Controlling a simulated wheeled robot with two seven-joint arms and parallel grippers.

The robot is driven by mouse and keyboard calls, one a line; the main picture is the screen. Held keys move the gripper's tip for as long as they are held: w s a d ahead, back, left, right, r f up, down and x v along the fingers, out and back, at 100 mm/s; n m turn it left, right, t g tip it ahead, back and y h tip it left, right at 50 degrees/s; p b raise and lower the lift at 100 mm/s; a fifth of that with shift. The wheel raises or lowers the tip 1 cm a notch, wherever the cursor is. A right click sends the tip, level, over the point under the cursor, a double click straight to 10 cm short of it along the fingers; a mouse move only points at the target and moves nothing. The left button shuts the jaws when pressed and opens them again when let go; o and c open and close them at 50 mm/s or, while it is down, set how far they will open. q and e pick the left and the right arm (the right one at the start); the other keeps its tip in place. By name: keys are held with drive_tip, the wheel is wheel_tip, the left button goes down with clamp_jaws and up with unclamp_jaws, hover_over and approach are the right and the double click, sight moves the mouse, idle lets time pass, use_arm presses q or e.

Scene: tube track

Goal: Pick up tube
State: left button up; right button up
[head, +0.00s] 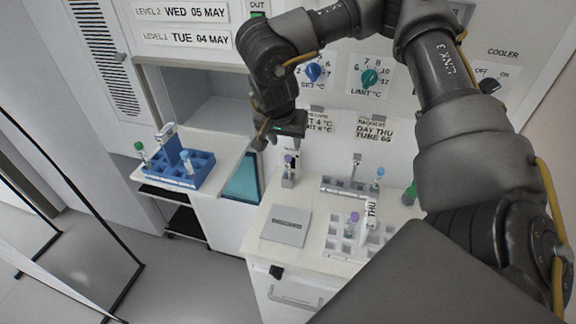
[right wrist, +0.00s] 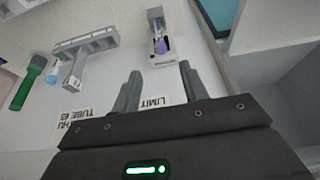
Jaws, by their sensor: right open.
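A purple-capped tube (head: 289,160) stands upright in a small single holder on the white counter (head: 258,218). In the right wrist view the tube's purple cap (right wrist: 160,46) shows just beyond the fingers, roughly between them. My right gripper (head: 280,142) is above the tube, open and empty, with a gap between its fingers and the cap. Its two fingers also show apart in the right wrist view (right wrist: 160,72). Other tubes stand in racks, including a purple-capped one (head: 353,218) in the front white rack (head: 343,246). My left gripper is not in view.
A blue rack (head: 192,178) with several tubes stands on a shelf at left. A narrow grey rack (head: 340,187) with a blue-capped tube (head: 379,174) is right of the holder, near a green object (head: 409,193). A flat grey plate (head: 286,226) lies in front.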

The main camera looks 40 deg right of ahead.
sight(288, 157)
drive_tip(key=x, duration=0.5)
drive_tip(key=shift+w+f, duration=0.1)
drive_tip(key=shift+f, duration=0.2)
drive_tip(key=shift+f+p, duration=0.25)
drive_tip(key=shift+p, duration=0.1)
drive_tip(key=shift+p+x, duration=0.35)
drive_tip(key=shift+x, duration=2)
drive_tip(key=shift+a, duration=0.1)
drive_tip(key=shift+c, duration=0.3)
drive_tip(key=c, duration=0.8)
drive_tip(key=shift+r, duration=0.15)
